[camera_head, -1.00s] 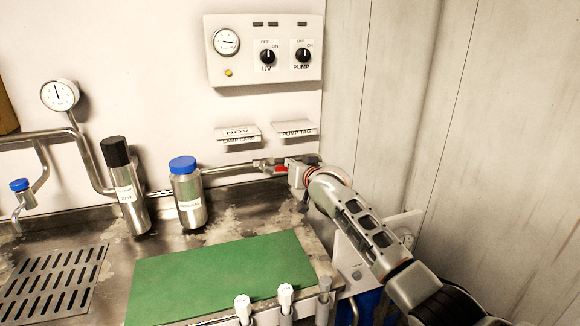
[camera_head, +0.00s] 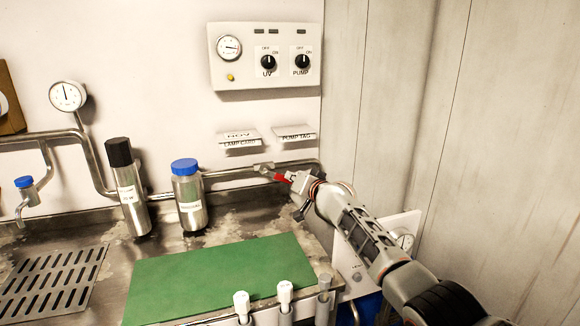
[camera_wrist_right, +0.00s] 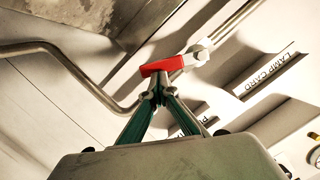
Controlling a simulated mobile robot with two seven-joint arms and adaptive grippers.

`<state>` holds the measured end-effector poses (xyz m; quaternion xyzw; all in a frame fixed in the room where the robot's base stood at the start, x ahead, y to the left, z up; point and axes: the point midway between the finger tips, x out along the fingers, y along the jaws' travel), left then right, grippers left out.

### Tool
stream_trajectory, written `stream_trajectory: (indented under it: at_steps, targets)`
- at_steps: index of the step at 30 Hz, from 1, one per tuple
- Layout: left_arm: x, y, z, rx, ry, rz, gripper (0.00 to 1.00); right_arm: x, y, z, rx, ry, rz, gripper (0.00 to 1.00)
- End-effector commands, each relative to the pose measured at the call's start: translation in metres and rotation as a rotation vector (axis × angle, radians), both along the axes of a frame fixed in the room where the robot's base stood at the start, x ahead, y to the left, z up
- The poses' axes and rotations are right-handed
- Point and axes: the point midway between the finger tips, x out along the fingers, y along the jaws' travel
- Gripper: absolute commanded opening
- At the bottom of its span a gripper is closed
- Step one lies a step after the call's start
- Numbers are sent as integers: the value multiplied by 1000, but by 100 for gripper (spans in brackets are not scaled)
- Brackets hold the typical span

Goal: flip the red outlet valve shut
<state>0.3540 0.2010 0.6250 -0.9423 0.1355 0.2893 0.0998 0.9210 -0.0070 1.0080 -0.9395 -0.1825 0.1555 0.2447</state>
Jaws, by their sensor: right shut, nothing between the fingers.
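The red outlet valve handle (camera_head: 281,178) sits on the pipe along the back wall, beside the metal valve body (camera_head: 264,168). It points right and a little down, at a slant to the pipe. In the right wrist view the red handle (camera_wrist_right: 163,66) lies across the tips of my right gripper (camera_wrist_right: 160,92). The fingertips are closed together and at or very near the handle's free end, not around it. In the head view my right gripper (camera_head: 294,184) is just right of the handle. My left gripper is not in view.
The pipe (camera_head: 235,173) runs behind a blue-capped bottle (camera_head: 188,200) and a black-capped cylinder (camera_head: 128,190). A control panel (camera_head: 265,58) and two label holders (camera_head: 240,138) are above. A green mat (camera_head: 220,280) lies on the counter. A side wall stands at right.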

Motion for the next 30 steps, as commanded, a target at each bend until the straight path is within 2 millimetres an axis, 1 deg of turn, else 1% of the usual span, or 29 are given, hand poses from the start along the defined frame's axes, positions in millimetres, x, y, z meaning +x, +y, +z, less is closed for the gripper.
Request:
stream_trajectory:
  at_steps: [4,23,26,30]
  targets:
    - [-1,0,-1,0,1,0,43,0,0,-4,-4,2,0,0]
    - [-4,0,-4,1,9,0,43,0,0,-4,-5,2,0,0]
    - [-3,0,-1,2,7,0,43,-1,0,1,-5,0,0,0]
    - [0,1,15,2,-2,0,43,-2,-2,17,-3,-4,-3,0]
